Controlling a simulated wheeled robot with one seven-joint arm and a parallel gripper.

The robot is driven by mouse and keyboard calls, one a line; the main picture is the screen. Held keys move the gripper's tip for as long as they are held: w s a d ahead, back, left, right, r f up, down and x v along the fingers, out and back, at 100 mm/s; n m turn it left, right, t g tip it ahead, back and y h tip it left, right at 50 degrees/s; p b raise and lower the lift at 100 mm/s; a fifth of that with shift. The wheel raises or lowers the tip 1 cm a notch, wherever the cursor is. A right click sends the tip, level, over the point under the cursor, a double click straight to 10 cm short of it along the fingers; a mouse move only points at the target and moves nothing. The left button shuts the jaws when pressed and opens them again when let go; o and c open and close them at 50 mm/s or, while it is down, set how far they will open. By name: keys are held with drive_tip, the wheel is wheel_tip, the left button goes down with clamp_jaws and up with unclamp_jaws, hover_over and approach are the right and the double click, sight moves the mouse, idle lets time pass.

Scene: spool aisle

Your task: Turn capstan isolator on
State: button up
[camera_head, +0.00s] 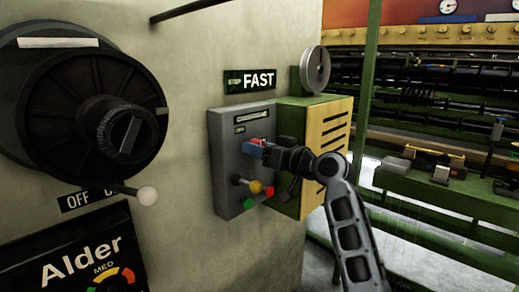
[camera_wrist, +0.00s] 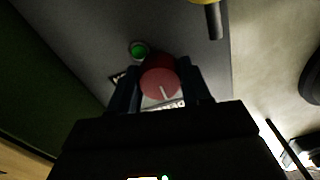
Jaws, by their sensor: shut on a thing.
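A red rotary knob (camera_wrist: 160,84) with a white pointer line sits on the face of a grey control box (camera_head: 228,188). In the head view only a little red of the knob shows beside the blue fingertips. My gripper (camera_head: 256,149) reaches in from the right and is shut on the red knob; in the wrist view its two dark fingers (camera_wrist: 160,85) stand on either side of it. A green button or lamp (camera_wrist: 139,50) is close by on the panel. A label plate lies partly hidden behind the fingers. The small lettering is unreadable, so I cannot confirm which control is named capstan isolator.
Below my gripper the box carries a yellow ball-ended lever (camera_head: 256,187). A yellow slotted cover (camera_head: 325,150) adjoins it on the right. A large black dial (camera_head: 90,110) and a white-knobbed lever (camera_head: 147,195) are at left. Green machinery (camera_head: 440,190) stands at far right.

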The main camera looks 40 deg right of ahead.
drive_tip(key=shift+c, duration=1.3)
drive_tip(key=shift+r+m+p, duration=0.1)
drive_tip(key=shift+m+p, duration=0.2)
drive_tip(key=m+p, duration=0.2)
drive_tip(key=m, duration=0.1)
drive_tip(key=shift+r+m+p, duration=0.1)
drive_tip(key=shift+m+p, duration=0.2)
drive_tip(key=m+p, duration=0.3)
drive_tip(key=m, duration=0.1)
drive_tip(key=shift+m, duration=0.3)
drive_tip(key=m+p, duration=0.4)
drive_tip(key=m, duration=0.1)
drive_tip(key=shift+d+f+m+p, duration=0.1)
drive_tip(key=shift+f+m+p, duration=0.1)
drive_tip(key=shift+m+p, duration=1.65)
drive_tip(key=shift+m, duration=0.35)
